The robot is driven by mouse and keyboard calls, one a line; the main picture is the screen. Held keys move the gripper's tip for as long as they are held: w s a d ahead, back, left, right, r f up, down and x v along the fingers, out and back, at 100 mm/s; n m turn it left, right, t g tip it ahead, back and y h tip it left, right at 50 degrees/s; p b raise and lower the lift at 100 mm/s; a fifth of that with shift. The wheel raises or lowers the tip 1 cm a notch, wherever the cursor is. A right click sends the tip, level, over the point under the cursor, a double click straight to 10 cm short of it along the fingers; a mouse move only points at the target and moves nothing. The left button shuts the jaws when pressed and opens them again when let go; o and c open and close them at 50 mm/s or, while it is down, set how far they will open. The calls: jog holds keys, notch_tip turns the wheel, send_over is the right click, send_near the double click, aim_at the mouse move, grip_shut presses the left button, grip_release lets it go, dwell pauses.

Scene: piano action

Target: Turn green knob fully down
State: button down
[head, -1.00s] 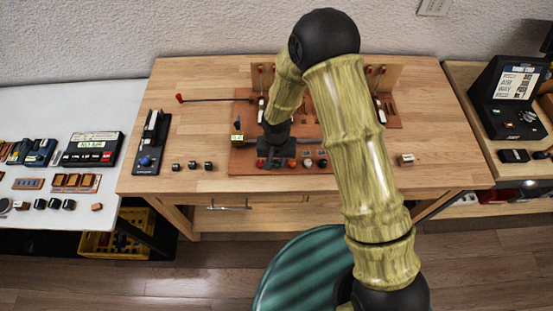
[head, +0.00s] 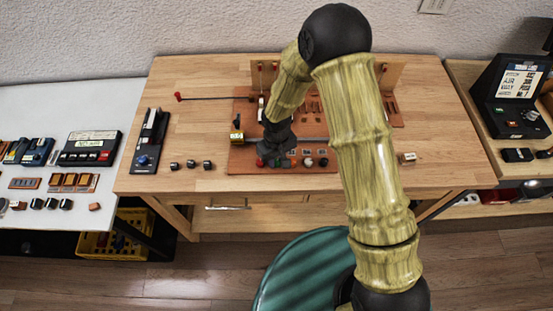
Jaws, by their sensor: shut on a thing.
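A row of small knobs runs along the front edge of the reddish-brown wooden board (head: 236,163) on the table. My gripper (head: 271,156) points down at the left part of this row and is shut on a small knob there. The held knob is mostly hidden by my fingers; it seems to be the green one, but its colour and angle are too small to read. A red knob (head: 260,163) shows just left of my fingers. More knobs (head: 308,162) show to the right.
A red-tipped rod (head: 179,97) reaches left from the board. Several black cubes (head: 191,164) and a black slider unit (head: 150,143) stand farther left. A small wooden block (head: 407,158) lies right.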

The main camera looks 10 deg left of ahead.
aim_at(277, 161)
jog(key=n, duration=0.3)
jog(key=shift+n, duration=2.3)
jog(key=c, duration=2.2)
grip_release()
jog(key=c, duration=2.2)
grip_release()
jog(key=c, duration=1.5)
grip_release()
notch_tip(277, 161, up, 18)
jog(key=b, duration=0.1)
jog(key=shift+f, duration=0.25)
jog(key=shift+d, duration=0.1)
